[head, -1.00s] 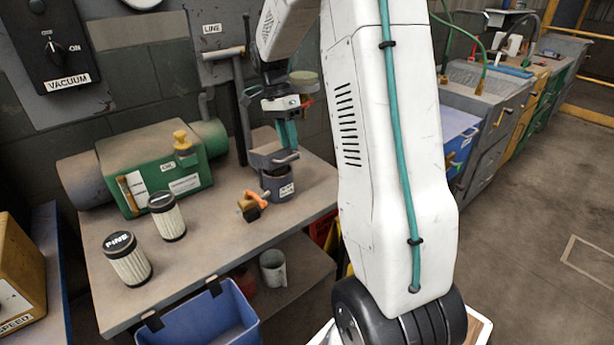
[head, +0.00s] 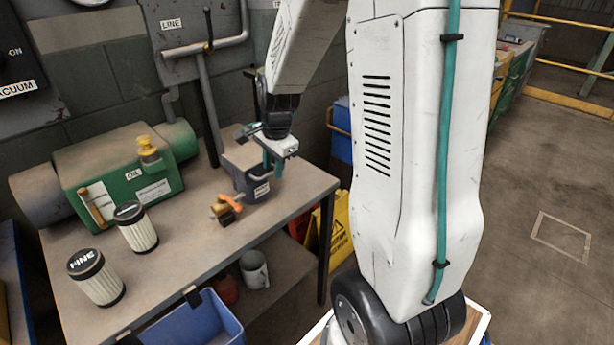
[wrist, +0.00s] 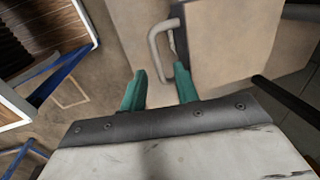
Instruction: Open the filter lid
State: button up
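The filter housing (head: 262,190) is a small dark grey box with a white label, near the table's right end. Its grey top (head: 243,157) looks like the lid; I cannot tell whether it is fully closed. My gripper (head: 273,163) is at the housing's right side in the head view. In the wrist view my gripper (wrist: 160,90) has its two teal fingers apart with nothing between the tips. A pale U-shaped handle (wrist: 156,48) lies just beyond the fingers, on the left side of a tan-grey block (wrist: 232,45). Contact is not visible.
An orange-handled clamp (head: 226,208) lies left of the housing. Two pleated filters (head: 137,227) stand on the table (head: 190,245), beside a green machine (head: 118,175). A pipe (head: 205,95) rises behind. A blue bin (head: 195,325) hangs in front. Open floor lies to the right.

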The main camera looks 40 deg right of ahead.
notch_tip(320, 180, up, 8)
jog(key=s, duration=0.2)
jog(key=s+a+r+n+g, duration=0.1)
jog(key=s+a+r+n, duration=0.1)
jog(key=s+a+n, duration=0.4)
jog(key=s+a+r+n+g, duration=0.1)
jog(key=s+a+r+n, duration=0.2)
jog(key=s+a+n, duration=0.3)
jog(key=shift+s+a+n, duration=0.25)
jog(key=shift+s+n, duration=1.85)
jog(key=shift+s, duration=1.55)
